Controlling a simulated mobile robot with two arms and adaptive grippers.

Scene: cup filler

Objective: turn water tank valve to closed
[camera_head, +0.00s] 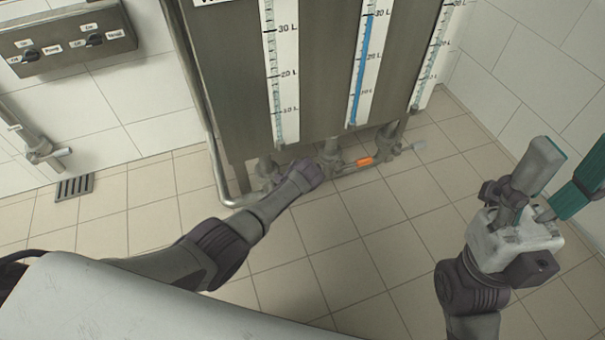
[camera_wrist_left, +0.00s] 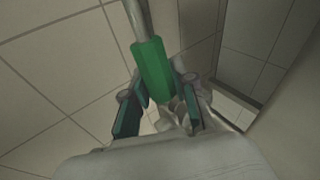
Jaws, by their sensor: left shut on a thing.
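A green valve handle (camera_wrist_left: 152,62) on a grey metal rod or pipe shows in the left wrist view. My left gripper (camera_wrist_left: 158,105) has its fingers on either side of the handle's near end and is shut on it. In the head view my left arm reaches to the foot of the steel tank (camera_head: 235,85), its end (camera_head: 308,174) beside the left and middle outlet pipes. It hides the green handle there. My right gripper (camera_head: 567,180) is open and empty at the right, its fingers apart and away from the tank.
A valve with an orange handle (camera_head: 364,161) and one with a pale handle (camera_head: 419,145) sit to the right of my left arm's end. A control box (camera_head: 68,42), a wall tap (camera_head: 45,155) and a floor drain (camera_head: 75,187) are at left. The tiled floor in front is clear.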

